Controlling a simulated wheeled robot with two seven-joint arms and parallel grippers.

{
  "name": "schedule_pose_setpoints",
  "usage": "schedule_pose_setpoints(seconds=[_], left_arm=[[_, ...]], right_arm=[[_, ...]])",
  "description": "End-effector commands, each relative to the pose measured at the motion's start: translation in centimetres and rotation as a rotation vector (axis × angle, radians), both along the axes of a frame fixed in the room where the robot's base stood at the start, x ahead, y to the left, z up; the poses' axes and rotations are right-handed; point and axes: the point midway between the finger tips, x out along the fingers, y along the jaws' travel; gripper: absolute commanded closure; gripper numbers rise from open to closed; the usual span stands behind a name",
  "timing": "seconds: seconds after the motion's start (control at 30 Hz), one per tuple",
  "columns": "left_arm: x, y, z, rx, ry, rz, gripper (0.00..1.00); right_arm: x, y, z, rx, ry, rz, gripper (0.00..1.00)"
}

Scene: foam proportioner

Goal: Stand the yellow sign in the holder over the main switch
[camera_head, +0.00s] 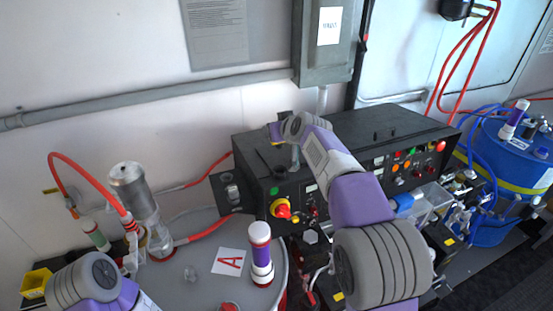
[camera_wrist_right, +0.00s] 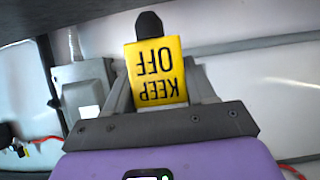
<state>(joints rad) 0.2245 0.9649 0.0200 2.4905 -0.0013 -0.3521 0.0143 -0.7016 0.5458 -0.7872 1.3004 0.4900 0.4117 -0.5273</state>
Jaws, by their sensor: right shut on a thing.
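The yellow sign (camera_wrist_right: 158,72) reads KEEP OFF, upside down in the right wrist view, with a dark rounded piece at its upper edge. My right gripper (camera_wrist_right: 160,90) is shut on it. In the head view, my right gripper (camera_head: 282,132) is over the front left part of the black control cabinet (camera_head: 385,124), and the sign is mostly hidden. The main switch (camera_head: 281,208), a red knob on yellow, is on the cabinet's front face, below the gripper. I cannot make out the holder. Only a link of my left arm shows at the lower left; its gripper is out of frame.
A round grey table top (camera_head: 200,278) carries a purple-and-white cylinder (camera_head: 260,252) and a card with a red A (camera_head: 230,261). A metal bottle (camera_head: 134,190) with a red hose stands left. A blue drum (camera_head: 505,160) stands right. A grey wall box (camera_head: 325,45) is behind the cabinet.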

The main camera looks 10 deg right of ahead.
Motion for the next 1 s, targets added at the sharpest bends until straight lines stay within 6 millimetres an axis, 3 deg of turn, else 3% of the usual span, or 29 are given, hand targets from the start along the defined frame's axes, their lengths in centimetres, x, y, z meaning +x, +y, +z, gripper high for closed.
schedule_pose_setpoints(seconds=[0.13, 0.53, 0.93, 0.97, 1.0], left_arm=[[-0.1, 0.0, -0.6, 0.000, 0.001, 0.001, 0.57], [0.0, 0.0, -1.8, 0.000, 0.000, 0.001, 0.57], [0.0, 0.0, -2.0, 0.000, 0.000, 0.000, 0.57], [0.0, 0.0, -2.1, 0.000, 0.000, 0.000, 0.57], [0.0, 0.0, -2.0, 0.000, 0.000, 0.000, 0.57]], right_arm=[[0.0, -0.1, -3.3, 0.002, 0.005, -0.003, 0.74], [0.0, -0.1, -8.3, 0.001, 0.004, -0.003, 0.74], [0.0, -0.1, -9.1, 0.000, 0.001, -0.002, 0.74], [0.0, -0.1, -9.1, 0.000, 0.002, -0.002, 0.44], [0.0, -0.1, -9.1, 0.000, 0.002, -0.002, 0.38]])
